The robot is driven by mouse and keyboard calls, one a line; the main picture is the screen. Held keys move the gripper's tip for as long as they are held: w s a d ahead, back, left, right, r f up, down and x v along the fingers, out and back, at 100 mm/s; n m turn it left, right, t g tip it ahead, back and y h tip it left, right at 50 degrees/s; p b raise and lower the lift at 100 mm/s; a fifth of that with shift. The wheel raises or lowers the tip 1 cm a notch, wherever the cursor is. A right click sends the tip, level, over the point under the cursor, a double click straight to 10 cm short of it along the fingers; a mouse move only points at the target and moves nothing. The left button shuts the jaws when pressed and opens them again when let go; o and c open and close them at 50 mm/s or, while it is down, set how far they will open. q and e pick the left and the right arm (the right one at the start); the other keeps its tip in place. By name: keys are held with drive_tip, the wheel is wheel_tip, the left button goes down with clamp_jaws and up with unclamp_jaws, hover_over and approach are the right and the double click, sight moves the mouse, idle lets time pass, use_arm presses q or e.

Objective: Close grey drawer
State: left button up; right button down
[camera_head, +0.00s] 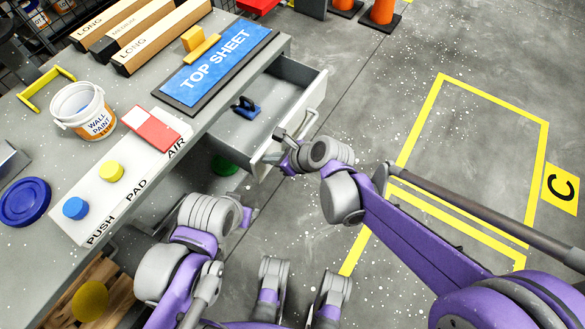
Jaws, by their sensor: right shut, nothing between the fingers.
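The grey drawer (232,131) is pulled out from the bench's right side, with its inside showing and its pale front panel (311,104) facing right. A small blue object (246,107) lies in it. My right gripper (283,139) is at the outer face of the drawer front, beside the handle (308,124). It is shut with nothing in it. I cannot tell whether it touches the drawer front. My left arm comes up at the lower left, below the drawer; its fingers cannot be made out.
The bench holds a blue TOP SHEET board (218,66), a paint pail (85,112), a blue lid (25,202) and a push-button panel (108,190). A green object (224,166) shows under the drawer. Floor right of the drawer is open, with yellow lines (420,128).

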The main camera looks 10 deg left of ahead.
drive_tip(key=w+a, duration=0.2)
drive_tip(key=a, duration=0.6)
drive_tip(key=w+a+p, duration=0.1)
drive_tip(key=w+a, duration=0.2)
drive_tip(key=a, duration=0.5)
drive_tip(key=shift+w+a, duration=0.15)
drive_tip(key=shift+r, duration=0.15)
